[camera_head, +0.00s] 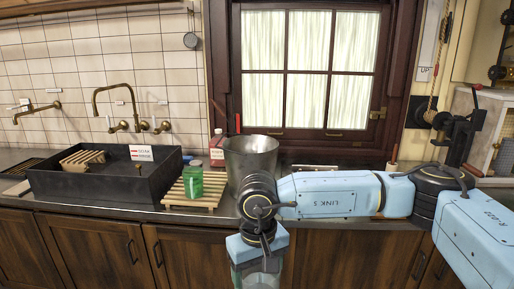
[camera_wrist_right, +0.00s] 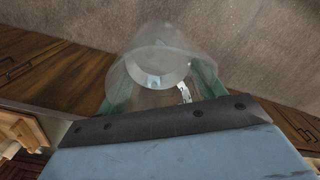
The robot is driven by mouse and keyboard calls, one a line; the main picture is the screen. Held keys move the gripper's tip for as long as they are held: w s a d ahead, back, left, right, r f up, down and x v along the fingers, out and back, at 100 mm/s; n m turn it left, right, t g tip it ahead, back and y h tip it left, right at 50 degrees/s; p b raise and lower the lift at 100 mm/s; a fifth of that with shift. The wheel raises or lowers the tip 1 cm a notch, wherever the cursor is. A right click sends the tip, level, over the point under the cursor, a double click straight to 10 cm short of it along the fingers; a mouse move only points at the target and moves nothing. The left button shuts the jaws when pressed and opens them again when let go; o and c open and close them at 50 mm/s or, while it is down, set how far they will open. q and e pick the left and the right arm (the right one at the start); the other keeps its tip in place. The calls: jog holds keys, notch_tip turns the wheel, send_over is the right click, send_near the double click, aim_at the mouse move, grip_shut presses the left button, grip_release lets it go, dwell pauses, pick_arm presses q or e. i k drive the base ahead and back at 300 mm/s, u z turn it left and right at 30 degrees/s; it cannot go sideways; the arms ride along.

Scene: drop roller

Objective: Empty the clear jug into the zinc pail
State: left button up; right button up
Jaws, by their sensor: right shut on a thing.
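The zinc pail (camera_head: 252,160) stands upright on the counter below the window, behind my right arm. My right gripper (camera_head: 258,278) hangs in front of the counter, below and nearer than the pail, and is cut off by the bottom edge. It is shut on the clear jug, which shows see-through between the greenish fingers in the right wrist view (camera_wrist_right: 160,58). The jug is apart from the pail. What it holds inside I cannot tell clearly. My left gripper is in neither view.
A green container (camera_head: 193,183) sits on a wooden slatted rack (camera_head: 177,201) left of the pail. A red bottle (camera_head: 217,148) stands behind it. A dark sink (camera_head: 90,186) with brass taps is further left. Wooden cabinets (camera_head: 100,246) run below the counter.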

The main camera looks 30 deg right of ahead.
aim_at(249, 166)
jog(key=z, duration=0.8)
jog(key=i, duration=1.15)
jog(key=u, duration=0.3)
